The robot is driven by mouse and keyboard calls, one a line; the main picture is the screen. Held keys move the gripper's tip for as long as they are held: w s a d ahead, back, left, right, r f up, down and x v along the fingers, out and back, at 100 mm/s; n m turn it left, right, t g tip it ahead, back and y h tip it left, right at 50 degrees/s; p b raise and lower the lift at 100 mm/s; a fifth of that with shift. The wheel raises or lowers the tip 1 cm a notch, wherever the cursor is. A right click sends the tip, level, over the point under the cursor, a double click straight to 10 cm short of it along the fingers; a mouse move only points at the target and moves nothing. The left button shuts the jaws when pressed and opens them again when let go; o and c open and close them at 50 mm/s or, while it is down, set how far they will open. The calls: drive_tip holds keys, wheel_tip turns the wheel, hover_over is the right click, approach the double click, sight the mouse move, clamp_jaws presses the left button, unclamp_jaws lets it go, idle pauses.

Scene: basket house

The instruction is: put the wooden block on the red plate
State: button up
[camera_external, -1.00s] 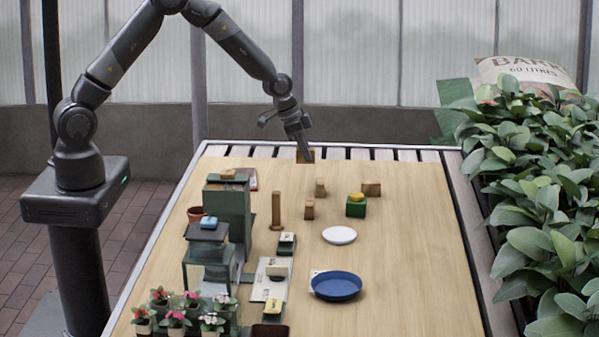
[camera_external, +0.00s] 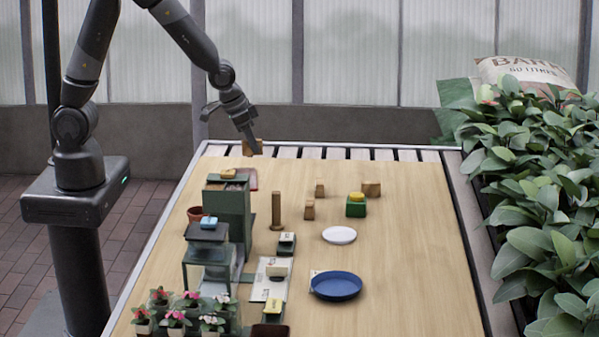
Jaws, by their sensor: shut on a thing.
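My gripper (camera_external: 249,141) is shut on a wooden block (camera_external: 257,147), held above the far edge of the table, left of the middle. The fingers partly cover the block. A flat red thing (camera_external: 253,177), perhaps the red plate, lies on the table below and slightly nearer the camera than my gripper. The green box hides much of it, so its shape is hard to tell.
The tall green box (camera_external: 228,210) with items on top stands just in front of the red thing. A wooden post (camera_external: 276,210), loose wooden blocks (camera_external: 371,188), a white plate (camera_external: 339,235) and a blue plate (camera_external: 336,286) stand nearby. The table's right side is clear.

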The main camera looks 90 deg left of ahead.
drive_tip(key=s+n, duration=0.1)
drive_tip(key=s, duration=0.5)
drive_tip(key=shift+y, duration=0.3)
drive_tip(key=shift+w+a+f, duration=0.35)
drive_tip(key=shift+a+f, duration=0.8)
drive_tip(key=shift+a, duration=0.6)
drive_tip(key=shift+w+a+f, duration=0.35)
drive_tip(key=shift+a+f, duration=0.75)
drive_tip(key=shift+a, duration=0.65)
drive_tip(key=shift+w+a+f, duration=0.35)
drive_tip(key=shift+a+f, duration=0.8)
drive_tip(key=shift+a, duration=0.6)
drive_tip(key=shift+f, duration=2.05)
drive_tip(key=o, duration=0.9)
drive_tip(key=shift+f, duration=0.1)
drive_tip(key=shift+o, duration=0.2)
